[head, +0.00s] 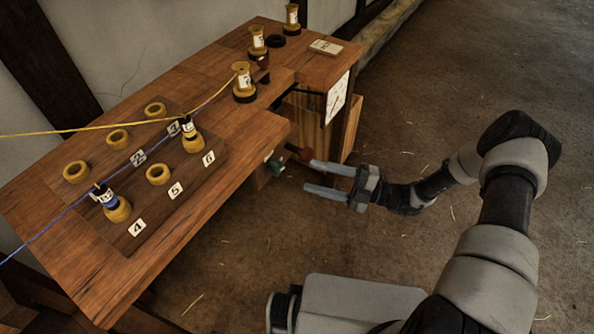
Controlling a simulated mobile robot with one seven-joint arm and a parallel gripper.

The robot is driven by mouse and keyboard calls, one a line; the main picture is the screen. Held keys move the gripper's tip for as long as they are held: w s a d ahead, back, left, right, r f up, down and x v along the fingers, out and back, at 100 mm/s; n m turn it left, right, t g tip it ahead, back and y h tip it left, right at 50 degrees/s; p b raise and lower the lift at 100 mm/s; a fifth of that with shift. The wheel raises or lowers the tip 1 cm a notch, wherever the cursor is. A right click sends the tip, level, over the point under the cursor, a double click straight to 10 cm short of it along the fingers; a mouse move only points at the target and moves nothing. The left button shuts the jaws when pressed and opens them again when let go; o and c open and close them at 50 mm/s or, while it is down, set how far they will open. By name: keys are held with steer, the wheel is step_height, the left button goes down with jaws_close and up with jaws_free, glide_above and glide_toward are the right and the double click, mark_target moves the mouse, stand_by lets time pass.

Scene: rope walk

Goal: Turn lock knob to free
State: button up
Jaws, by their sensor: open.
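My gripper (310,176) is open and empty, off the front of the wooden bench (265,125), with its two fingers pointing left. A small dark reddish knob-like part (301,154) sits at the bench front, just left of the upper fingertip. A dark part with a green patch (275,165) is further left and lower, under the bench top's edge. I cannot tell which of the two is the lock knob, or how it is turned. I cannot tell whether a finger touches the reddish part.
Several yellow rings, such as this one (158,174), sit on a numbered board (100,190). A paper sheet (337,97) hangs on the bench end. Floor at right is clear.

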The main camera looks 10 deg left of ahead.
steer(key=d+f, duration=0.1)
steer(key=d, duration=0.7)
steer(key=shift+d, duration=0.15)
steer(key=shift+s, duration=0.1)
steer(key=s+d+r+n+g+h, duration=0.15)
steer(key=s+r+n+h, duration=0.35)
steer(key=r+n, duration=0.55)
steer(key=s+d+r+n+g+h, duration=0.1)
steer(key=s+r+n+g+h, duration=0.1)
steer(key=r+n+h, duration=0.65)
steer(key=s+d+r+n+t+h, duration=0.35)
steer(key=s+r+n, duration=0.35)
steer(key=n, duration=0.4)
steer(key=s+d+r+n+t+h, duration=0.3)
steer(key=s+r+n+t, duration=0.15)
steer(key=r+n, duration=0.45)
step_height(320, 180, up, 18)
steer(key=n+p, duration=0.1)
steer(key=p, duration=1.8)
steer(key=shift+w+d+t, duration=0.2)
steer(key=shift+w+t, duration=0.05)
steer(key=shift+t, duration=0.1)
